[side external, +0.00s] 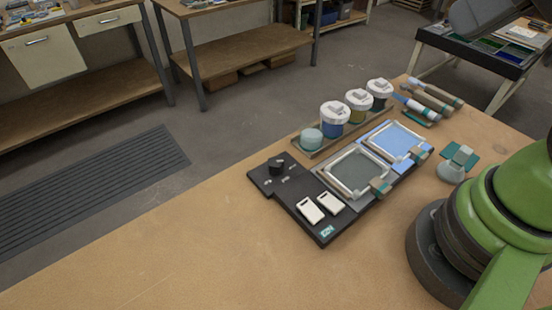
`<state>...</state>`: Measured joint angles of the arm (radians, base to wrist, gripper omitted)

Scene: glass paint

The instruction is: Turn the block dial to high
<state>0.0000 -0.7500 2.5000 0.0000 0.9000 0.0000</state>
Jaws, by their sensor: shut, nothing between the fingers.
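A dark control panel (284,202) lies flat on the wooden bench. A black round dial (277,167) stands near its far left corner, with small pale marks on the panel beside it. The marks are too small to read, and I cannot tell which setting the dial points at. Two white rocker-like switches, one on the left (310,210) and one on the right (330,203), sit towards the panel's near side. A teal label (327,231) is at its near corner. My gripper is out of view; only parts of my green arm show at the right.
Right of the panel are a grey framed tray (339,182) and a blue framed tray (370,146). Several white-lidded jars (335,113) stand behind them on a rack. Rollers (430,97) lie farther right. The bench's left front (170,260) is clear.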

